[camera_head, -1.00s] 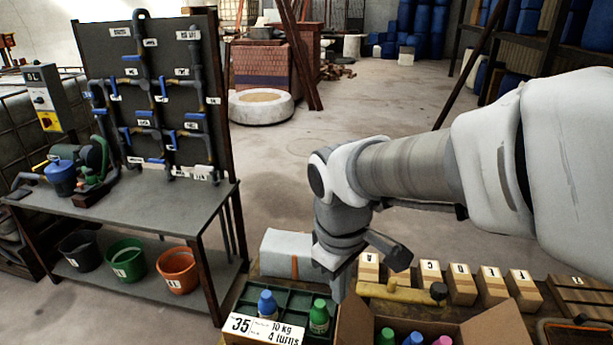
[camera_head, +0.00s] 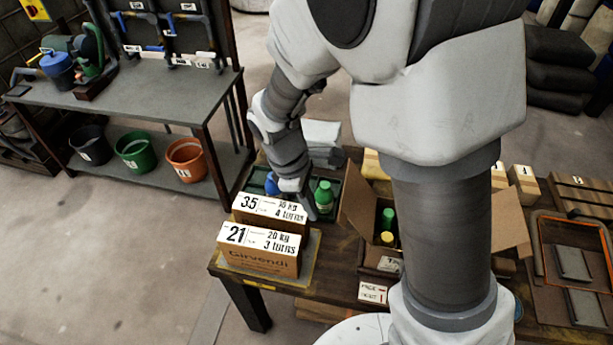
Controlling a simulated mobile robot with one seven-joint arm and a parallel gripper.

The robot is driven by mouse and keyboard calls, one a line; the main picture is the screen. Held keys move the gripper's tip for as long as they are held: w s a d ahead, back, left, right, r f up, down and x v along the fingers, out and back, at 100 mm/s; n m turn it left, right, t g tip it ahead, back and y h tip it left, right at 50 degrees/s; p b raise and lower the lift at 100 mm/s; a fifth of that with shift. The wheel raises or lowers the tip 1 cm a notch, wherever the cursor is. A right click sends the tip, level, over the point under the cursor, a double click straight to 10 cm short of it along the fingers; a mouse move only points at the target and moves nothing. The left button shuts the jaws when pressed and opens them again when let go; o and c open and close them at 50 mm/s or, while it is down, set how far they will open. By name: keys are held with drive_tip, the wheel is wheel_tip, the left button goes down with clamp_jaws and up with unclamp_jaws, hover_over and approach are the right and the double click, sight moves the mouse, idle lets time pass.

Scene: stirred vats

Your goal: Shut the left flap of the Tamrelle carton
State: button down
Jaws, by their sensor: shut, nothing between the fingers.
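Bottles with green (camera_head: 388,216) and yellow (camera_head: 387,239) caps show inside; my arm hides the carton's middle and right. My gripper (camera_head: 307,207) points down, shut and empty, to the left of the left flap and apart from it, beside a green bottle (camera_head: 324,197).
Cartons marked 35 (camera_head: 271,216) and 21 (camera_head: 258,258) stand at the bench's left front, close to my gripper. A dark green tray (camera_head: 259,180) lies behind them. Wooden blocks (camera_head: 524,184) and an orange-edged tray (camera_head: 541,240) are at the right.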

drive_tip(key=shift+s+d+f+p, duration=0.15)
drive_tip(key=shift+d, duration=0.55)
drive_tip(key=shift+s+d+f+p, duration=0.15)
drive_tip(key=shift+s+d, duration=0.05)
drive_tip(key=shift+d, duration=0.5)
drive_tip(key=shift+s+d+f+p, duration=0.15)
drive_tip(key=shift+d, duration=0.55)
drive_tip(key=shift+d+r, duration=0.1)
drive_tip(key=shift+r, duration=0.05)
